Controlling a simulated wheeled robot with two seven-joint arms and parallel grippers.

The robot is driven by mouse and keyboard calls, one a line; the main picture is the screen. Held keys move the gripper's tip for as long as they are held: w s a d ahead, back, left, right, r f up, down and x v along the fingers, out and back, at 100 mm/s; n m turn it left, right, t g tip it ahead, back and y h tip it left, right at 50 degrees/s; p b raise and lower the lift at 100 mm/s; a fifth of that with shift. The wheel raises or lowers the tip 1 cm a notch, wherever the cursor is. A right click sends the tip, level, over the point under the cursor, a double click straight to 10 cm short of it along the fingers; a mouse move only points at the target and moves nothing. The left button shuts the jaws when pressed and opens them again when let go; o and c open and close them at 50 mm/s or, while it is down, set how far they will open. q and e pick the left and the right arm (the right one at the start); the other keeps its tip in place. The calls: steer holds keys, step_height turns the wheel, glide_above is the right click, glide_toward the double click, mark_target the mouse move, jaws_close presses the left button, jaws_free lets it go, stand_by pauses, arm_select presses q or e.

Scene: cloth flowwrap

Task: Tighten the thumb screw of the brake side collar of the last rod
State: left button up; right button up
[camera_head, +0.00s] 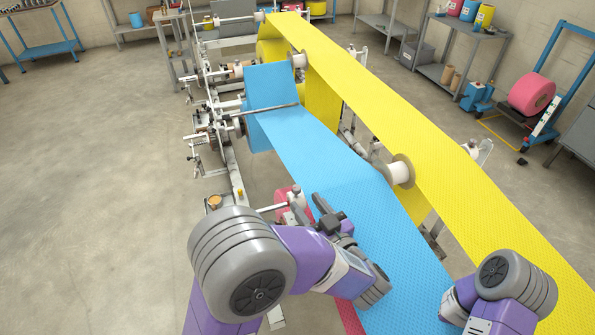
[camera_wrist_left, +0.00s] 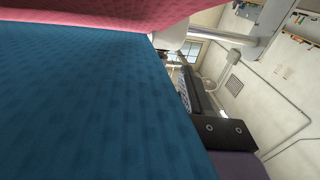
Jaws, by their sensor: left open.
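My left gripper (camera_head: 326,212) is open and empty in the head view, over the left edge of the blue web (camera_head: 300,138). Just left of it is a small white collar with a dark-topped knob (camera_head: 297,194), at a rod end by a pink roll (camera_head: 281,197). I cannot tell from this view whether the gripper touches the collar. In the left wrist view, a dark finger (camera_wrist_left: 225,132) shows beside the blue web (camera_wrist_left: 90,100), with pink web (camera_wrist_left: 90,35) above. A white rod (camera_wrist_left: 222,36) runs to a white cylinder there. No thumb screw is clear. My right arm is at the lower right; its fingertips are hidden.
The yellow web (camera_head: 400,120) runs diagonally beside the blue one, past flanged cores (camera_head: 401,171). Machine frame and rod ends (camera_head: 205,135) stand on the left. Open floor (camera_head: 90,190) lies left of the machine. Shelves and a pink roll on a blue cart (camera_head: 532,93) stand at the right.

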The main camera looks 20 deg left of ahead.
mark_target(299, 192)
arm_select(q)
steer(key=shift+r+x, duration=0.15)
steer(key=shift+x, duration=1.8)
steer(key=shift+r+x, duration=0.1)
steer(key=shift+x, duration=1.8)
jaws_close()
